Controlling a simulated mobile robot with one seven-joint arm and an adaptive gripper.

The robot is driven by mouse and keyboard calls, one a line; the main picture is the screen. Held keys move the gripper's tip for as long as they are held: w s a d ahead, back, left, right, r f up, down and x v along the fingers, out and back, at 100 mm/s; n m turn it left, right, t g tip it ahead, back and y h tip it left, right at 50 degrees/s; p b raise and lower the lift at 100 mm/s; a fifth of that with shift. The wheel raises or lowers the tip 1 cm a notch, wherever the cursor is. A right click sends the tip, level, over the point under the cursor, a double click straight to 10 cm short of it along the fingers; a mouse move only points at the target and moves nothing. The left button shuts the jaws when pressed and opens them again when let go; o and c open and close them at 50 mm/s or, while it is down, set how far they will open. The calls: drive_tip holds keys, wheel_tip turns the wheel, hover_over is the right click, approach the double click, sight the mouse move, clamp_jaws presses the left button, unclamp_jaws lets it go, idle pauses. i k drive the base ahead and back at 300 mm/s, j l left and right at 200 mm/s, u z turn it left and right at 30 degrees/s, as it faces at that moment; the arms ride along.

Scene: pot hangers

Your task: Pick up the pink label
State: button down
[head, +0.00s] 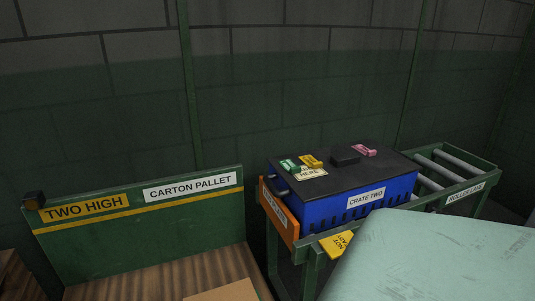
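The pink label (370,152) is a small pink piece on the black lid (335,178) of the blue crate (325,208), near the lid's back edge. A small black block (345,155) lies just to its left. A yellow piece (313,162) and a green piece (289,166) of similar size lie farther left on the lid. My gripper is not in view.
The crate, marked CRATE TWO, stands on a green roller lane (482,187) with bare rollers at right. An orange plate (278,214) is at its left end. A green CARTON PALLET board (150,235) stands left. The lower right is blocked close up.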

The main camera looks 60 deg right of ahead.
sight(363, 149)
drive_tip(key=z, duration=2.1)
